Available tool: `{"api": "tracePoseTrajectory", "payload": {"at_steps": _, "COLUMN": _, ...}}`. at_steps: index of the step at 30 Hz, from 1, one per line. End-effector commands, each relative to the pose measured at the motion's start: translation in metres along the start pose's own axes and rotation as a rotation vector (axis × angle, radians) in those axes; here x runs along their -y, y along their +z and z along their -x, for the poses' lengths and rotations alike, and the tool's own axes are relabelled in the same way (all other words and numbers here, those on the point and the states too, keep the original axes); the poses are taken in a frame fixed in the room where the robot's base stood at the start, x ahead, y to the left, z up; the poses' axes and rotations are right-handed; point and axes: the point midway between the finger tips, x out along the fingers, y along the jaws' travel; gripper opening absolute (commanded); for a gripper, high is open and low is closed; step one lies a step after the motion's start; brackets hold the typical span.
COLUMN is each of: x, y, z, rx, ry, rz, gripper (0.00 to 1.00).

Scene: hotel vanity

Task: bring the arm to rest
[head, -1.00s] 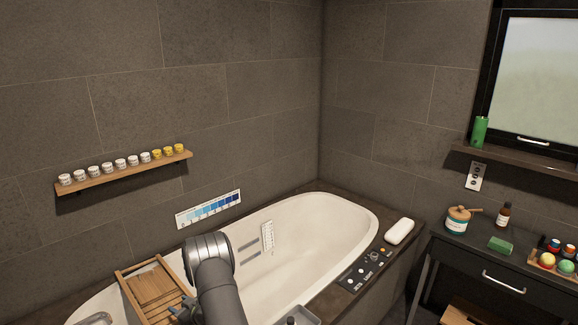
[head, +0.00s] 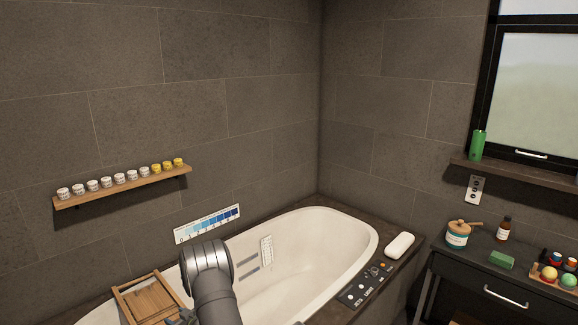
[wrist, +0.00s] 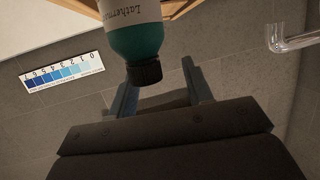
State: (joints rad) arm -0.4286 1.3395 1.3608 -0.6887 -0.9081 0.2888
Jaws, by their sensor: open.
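My gripper (wrist: 158,78) is open in the wrist view, one finger on each side of a teal bottle's black cap. The bottle (wrist: 136,38) has a white label and sits at or just beyond the fingertips; gaps show beside the cap, and I cannot tell whether it touches either finger. The bottle's far end is cut off by the frame. In the head view my arm stands in front of the bathtub (head: 325,228), beside the wooden bath tray (head: 150,300). The gripper is mostly hidden there, behind my arm and at the bottom edge.
A wall shelf (head: 122,190) holds several small jars. A blue scale strip (head: 207,224) is on the wall. The tub rim carries a control panel (head: 366,284) and a white pillow-like block (head: 399,245). A dark vanity (head: 465,275) with several items stands at the right.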

Motion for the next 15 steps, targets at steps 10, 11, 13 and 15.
{"api": "tracePoseTrajectory", "payload": {"at_steps": 10, "x": -0.001, "y": 0.024, "z": 0.030, "rx": 0.001, "ry": 0.002, "rz": -0.001, "gripper": 0.46}}
{"api": "tracePoseTrajectory", "payload": {"at_steps": 11, "x": -0.001, "y": 0.024, "z": 0.036, "rx": 0.002, "ry": 0.002, "rz": -0.001, "gripper": 0.46}}
{"api": "tracePoseTrajectory", "payload": {"at_steps": 13, "x": -0.001, "y": 0.023, "z": 0.049, "rx": 0.001, "ry": 0.003, "rz": -0.002, "gripper": 0.46}}
{"api": "tracePoseTrajectory", "payload": {"at_steps": 15, "x": -0.001, "y": 0.024, "z": 0.063, "rx": 0.002, "ry": 0.003, "rz": -0.001, "gripper": 0.46}}
